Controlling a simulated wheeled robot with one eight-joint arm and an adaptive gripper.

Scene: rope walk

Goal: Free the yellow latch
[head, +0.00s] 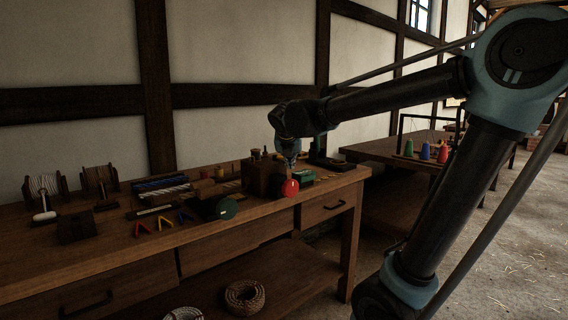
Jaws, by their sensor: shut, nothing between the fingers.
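My gripper (291,163) points down over the right part of the wooden workbench (215,249). It is shut and looks empty, just above or behind a red disc (290,188) on the front of a brown wooden block (262,178). Whether it touches the block cannot be told. I cannot make out a yellow latch for certain. A small yellow bent piece (165,222) lies at the bench's front edge, left of a green disc (227,209), well left of my gripper. Parts behind the block and my gripper are hidden.
Two spool racks (42,189) stand at the bench's left end. Red and blue bent pieces lie near the front edge. Rope coils (244,297) lie on the lower shelf. A second table (385,148) with coloured cones stands right. Open floor lies at the right.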

